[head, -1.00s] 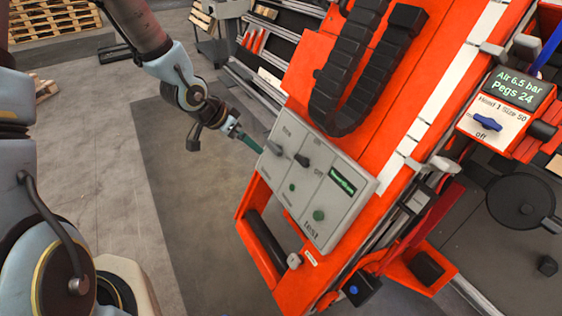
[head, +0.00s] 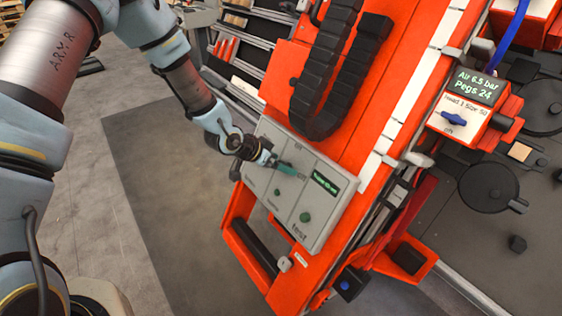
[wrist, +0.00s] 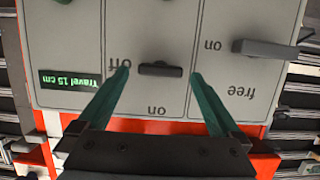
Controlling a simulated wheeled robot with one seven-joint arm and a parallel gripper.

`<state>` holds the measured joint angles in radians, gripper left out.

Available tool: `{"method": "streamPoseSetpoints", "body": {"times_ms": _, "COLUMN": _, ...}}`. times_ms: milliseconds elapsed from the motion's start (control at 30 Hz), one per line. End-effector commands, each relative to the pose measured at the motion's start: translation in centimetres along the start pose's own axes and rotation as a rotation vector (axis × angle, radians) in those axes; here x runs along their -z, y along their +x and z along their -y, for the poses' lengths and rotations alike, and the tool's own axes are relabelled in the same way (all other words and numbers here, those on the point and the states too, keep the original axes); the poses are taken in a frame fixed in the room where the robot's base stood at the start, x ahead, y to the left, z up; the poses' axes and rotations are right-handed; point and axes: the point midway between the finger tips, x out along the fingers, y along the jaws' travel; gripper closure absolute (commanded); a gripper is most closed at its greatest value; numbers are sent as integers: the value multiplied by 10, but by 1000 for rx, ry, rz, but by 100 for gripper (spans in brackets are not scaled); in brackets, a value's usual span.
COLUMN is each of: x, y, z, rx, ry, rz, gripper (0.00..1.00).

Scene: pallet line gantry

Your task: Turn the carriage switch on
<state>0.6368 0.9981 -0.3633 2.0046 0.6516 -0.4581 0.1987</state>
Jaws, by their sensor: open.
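A grey control panel (head: 300,195) is on the orange machine frame. In the wrist view, the panel is upside down, and its middle column has a dark switch lever (wrist: 160,69) with "off" beside its left end and "on" below it in the picture. The lever lies level in that view, in line with "off". I see no name for this switch. My gripper (wrist: 160,75) is open, with green fingers on either side of the lever; I cannot tell whether they touch it. In the head view, my gripper (head: 284,168) covers the lever.
A second lever (wrist: 270,49), marked "on" and "free", is to the right in the wrist view. A small display (wrist: 70,80) reads "Travel 15 cm". Green buttons (head: 305,217) sit low on the panel. A box with a blue knob (head: 453,118) stands at the right.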

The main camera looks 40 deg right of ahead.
Motion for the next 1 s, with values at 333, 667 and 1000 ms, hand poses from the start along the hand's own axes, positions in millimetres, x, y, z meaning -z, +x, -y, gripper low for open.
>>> {"method": "streamPoseSetpoints", "body": {"times_ms": 333, "x": -1, "y": 6, "z": 0, "rx": 1, "ry": -1, "rz": 1, "gripper": 0}}
{"method": "streamPoseSetpoints", "body": {"times_ms": 667, "x": -1, "y": 6, "z": 0, "rx": 1, "ry": -1, "rz": 1, "gripper": 34}}
{"method": "streamPoseSetpoints", "body": {"times_ms": 1000, "x": -1, "y": 5, "z": 0, "rx": 1, "ry": -1, "rz": 1, "gripper": 72}}
